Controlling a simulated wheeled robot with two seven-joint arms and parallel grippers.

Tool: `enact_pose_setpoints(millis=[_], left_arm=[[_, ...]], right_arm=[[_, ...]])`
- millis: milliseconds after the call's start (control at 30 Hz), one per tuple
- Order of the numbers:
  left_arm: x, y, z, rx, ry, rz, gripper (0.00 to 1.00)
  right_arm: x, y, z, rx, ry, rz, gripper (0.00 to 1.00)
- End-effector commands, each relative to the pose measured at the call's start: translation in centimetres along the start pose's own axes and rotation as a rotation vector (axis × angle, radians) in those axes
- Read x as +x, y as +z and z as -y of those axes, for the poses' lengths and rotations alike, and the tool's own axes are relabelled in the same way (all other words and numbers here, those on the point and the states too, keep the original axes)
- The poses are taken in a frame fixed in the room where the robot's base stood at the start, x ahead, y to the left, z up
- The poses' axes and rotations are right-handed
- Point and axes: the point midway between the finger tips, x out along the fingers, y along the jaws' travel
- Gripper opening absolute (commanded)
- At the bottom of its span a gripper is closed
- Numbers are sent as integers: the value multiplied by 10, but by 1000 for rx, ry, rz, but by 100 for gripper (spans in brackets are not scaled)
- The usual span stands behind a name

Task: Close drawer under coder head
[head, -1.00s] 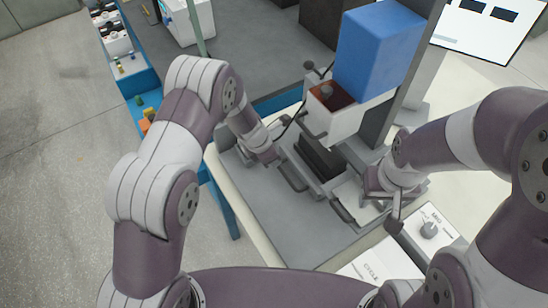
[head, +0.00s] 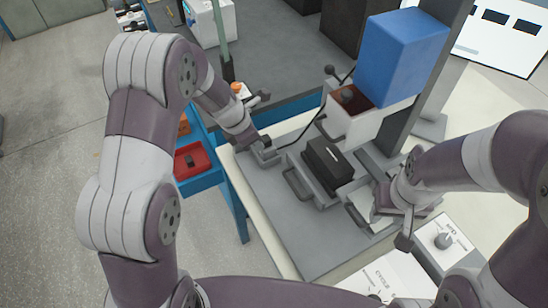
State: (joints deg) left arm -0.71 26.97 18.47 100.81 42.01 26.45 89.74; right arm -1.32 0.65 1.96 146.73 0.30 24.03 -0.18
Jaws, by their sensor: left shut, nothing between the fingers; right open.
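The coder head looks to be the white block with a brown top (head: 357,120) below a blue box (head: 403,58) on a grey column. In front of and below it, a black block (head: 328,160) sits on a grey slide that looks like the drawer, with a bar handle (head: 298,185) on its left front. How far the drawer is out is hard to tell. My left gripper (head: 265,150) is shut and empty, behind and left of that handle, apart from it. My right gripper (head: 382,203) is open, low beside a second handle (head: 355,217); contact is unclear.
A white control box with a knob (head: 443,240) stands at the lower right. A red bin (head: 192,160) sits on the blue rack at left. A green post (head: 222,45) rises behind my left arm. The grey plate (head: 300,235) in front is clear.

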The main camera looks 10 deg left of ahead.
Motion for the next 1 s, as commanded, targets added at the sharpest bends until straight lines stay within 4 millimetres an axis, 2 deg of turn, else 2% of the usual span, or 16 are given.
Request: enact_pose_setpoints(millis=[167,567,600,733,1000], left_arm=[[18,0,1,2,-5,-2,0],[103,0,2,3,-5,-2,0],[100,11,2,7,-3,0,0],[107,28,2,6,-3,0,0],[114,39,2,3,-2,0,0]], right_arm=[[0,-1,0,0,0,-3,43],[8,0,0,0,0,-3,43],[-2,-1,0,0,0,-2,43],[-10,-2,0,0,0,-3,43],[-13,-2,0,0,0,-2,43]])
